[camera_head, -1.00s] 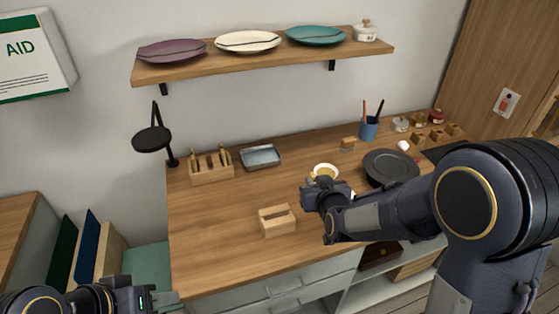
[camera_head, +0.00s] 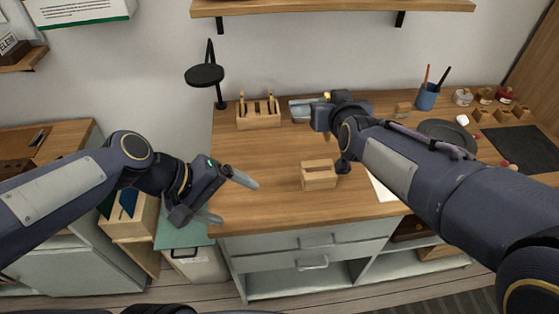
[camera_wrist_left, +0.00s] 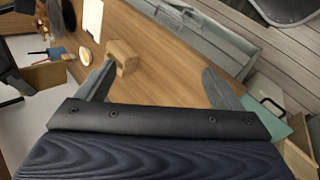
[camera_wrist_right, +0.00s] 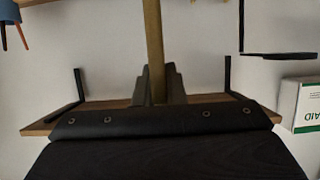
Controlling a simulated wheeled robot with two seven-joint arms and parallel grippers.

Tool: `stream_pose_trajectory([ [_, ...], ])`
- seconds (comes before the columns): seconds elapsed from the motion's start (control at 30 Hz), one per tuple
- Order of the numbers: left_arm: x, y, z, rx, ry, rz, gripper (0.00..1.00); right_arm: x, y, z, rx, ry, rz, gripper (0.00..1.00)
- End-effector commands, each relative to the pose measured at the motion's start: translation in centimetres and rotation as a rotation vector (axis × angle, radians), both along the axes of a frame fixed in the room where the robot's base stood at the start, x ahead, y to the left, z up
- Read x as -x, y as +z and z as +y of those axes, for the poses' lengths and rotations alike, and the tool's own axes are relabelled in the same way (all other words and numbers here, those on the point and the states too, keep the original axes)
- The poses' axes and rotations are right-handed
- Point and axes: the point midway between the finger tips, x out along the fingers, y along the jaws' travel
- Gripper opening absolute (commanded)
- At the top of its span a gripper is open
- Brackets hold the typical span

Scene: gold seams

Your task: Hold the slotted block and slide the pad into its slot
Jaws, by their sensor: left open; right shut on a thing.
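The light wooden slotted block (camera_head: 319,176) sits on the front of the wooden worktop, its slot facing up. My left gripper (camera_head: 228,198) is open and empty, left of the block at the worktop's front left corner, apart from it. In the left wrist view the block (camera_wrist_left: 123,57) shows beyond the left-hand finger. My right gripper (camera_head: 327,108) is raised above the worktop, behind the block. In the right wrist view its fingers are shut on a long tan strip (camera_wrist_right: 153,45), seemingly the pad; in the head view only a small yellowish part shows.
A wooden tool rack (camera_head: 258,115) and a metal tray (camera_head: 303,110) stand at the back. A black round lamp (camera_head: 204,76) stands at the back left. A dark plate (camera_head: 447,137) and blue cup (camera_head: 427,96) are at right. The worktop left of the block is clear.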

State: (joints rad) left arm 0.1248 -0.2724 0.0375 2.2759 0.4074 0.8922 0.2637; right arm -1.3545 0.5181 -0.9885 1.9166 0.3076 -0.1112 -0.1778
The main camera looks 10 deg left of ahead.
Motion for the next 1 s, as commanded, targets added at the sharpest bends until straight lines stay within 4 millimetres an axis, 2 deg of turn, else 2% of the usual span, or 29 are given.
stream_pose_trajectory([
  [0.03,-1.5,-0.4,-0.5,0.062,0.045,0.069,0.87,0.0,0.0,0.0,0.0,0.0,0.0,0.0],
  [0.27,-8.4,-2.6,-2.9,0.358,0.287,0.378,0.87,0.0,0.0,0.0,0.0,0.0,0.0,0.0],
  [0.5,-14.9,-6.7,-4.7,0.632,0.538,0.696,0.87,0.0,0.0,0.0,0.0,0.0,0.0,0.0],
  [0.7,-17.9,-9.4,-5.4,0.766,0.669,0.861,0.87,0.0,0.0,0.0,0.0,0.0,-0.001,0.0],
  [0.87,-18.8,-10.3,-5.9,0.802,0.704,0.907,0.87,0.0,0.0,0.0,0.0,0.0,-0.001,0.0],
  [1.0,-19.2,-10.9,-7.2,0.804,0.705,0.911,0.87,0.0,0.0,0.0,0.0,0.0,-0.001,0.0],
])
